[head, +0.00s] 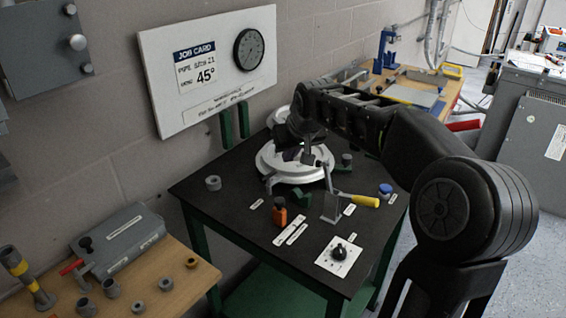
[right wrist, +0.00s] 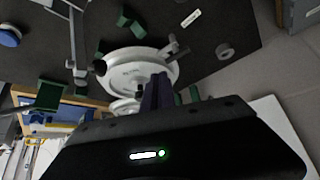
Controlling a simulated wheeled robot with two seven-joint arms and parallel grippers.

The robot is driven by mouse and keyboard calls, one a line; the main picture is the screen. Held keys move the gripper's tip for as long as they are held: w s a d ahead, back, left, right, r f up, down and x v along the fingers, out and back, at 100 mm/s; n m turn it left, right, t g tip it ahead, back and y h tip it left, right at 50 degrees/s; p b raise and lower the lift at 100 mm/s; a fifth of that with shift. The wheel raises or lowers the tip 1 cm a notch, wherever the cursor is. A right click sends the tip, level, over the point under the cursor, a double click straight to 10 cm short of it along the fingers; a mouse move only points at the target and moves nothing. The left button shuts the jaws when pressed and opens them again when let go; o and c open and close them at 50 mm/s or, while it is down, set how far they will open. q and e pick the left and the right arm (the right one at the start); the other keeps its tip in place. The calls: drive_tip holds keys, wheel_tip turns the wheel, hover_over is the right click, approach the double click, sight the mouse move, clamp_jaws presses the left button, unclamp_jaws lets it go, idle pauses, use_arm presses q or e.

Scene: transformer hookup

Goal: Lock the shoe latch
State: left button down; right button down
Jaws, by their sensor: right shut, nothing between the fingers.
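The bender (head: 290,163) stands on the dark table and has a round white-grey former; the former also fills the middle of the right wrist view (right wrist: 135,70). A small grey bracket-like part (right wrist: 177,47) sits at the former's rim; I cannot tell if it is the shoe latch or whether that is locked. A dark round knob (right wrist: 99,67) is at the opposite rim. My right gripper (head: 306,157) is over the former, and its dark fingers (right wrist: 157,95) are shut and empty. Contact with the former is unclear. My left gripper is not in view.
A yellow-gripped lever (head: 360,200), an orange bottle-like item (head: 280,217), a dial plate (head: 339,256) and a blue-capped item (head: 385,190) stand on the black table (head: 230,222). A grey ring (head: 213,183) lies at its left. A job card board (head: 207,66) is behind.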

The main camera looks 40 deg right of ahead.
drive_tip(key=d+v, duration=0.1)
drive_tip(key=v, duration=0.5)
drive_tip(key=shift+d, duration=0.25)
